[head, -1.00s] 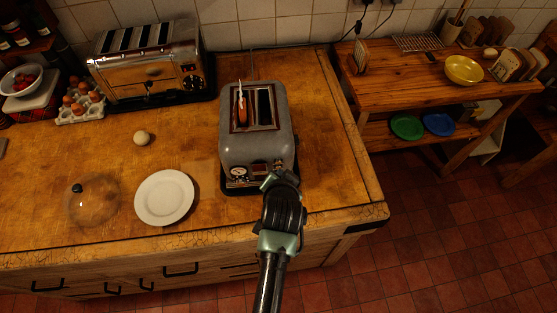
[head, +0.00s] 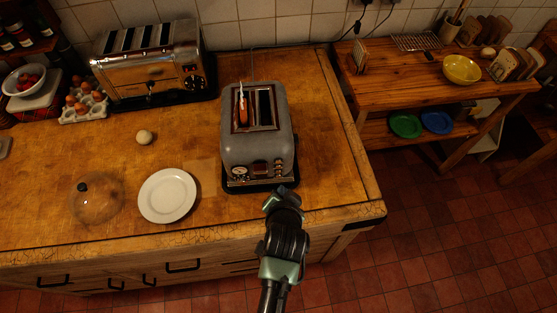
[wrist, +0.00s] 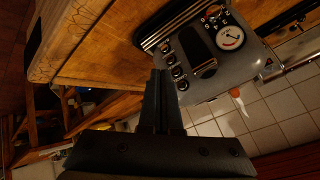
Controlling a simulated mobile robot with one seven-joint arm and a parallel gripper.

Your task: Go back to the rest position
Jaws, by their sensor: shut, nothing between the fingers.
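My gripper (head: 281,196) is shut and empty in the head view, just in front of the grey toaster (head: 257,150) at the counter's front edge. The toaster's dial and several knobs face me. An orange-brown item (head: 243,106) stands in its left slot.
A white plate (head: 167,195) and a clear dome (head: 97,198) lie left on the wooden counter (head: 50,160). A chrome toaster (head: 150,62) stands behind. A wooden shelf table (head: 395,88) is at right. The tiled floor (head: 440,230) at right is open.

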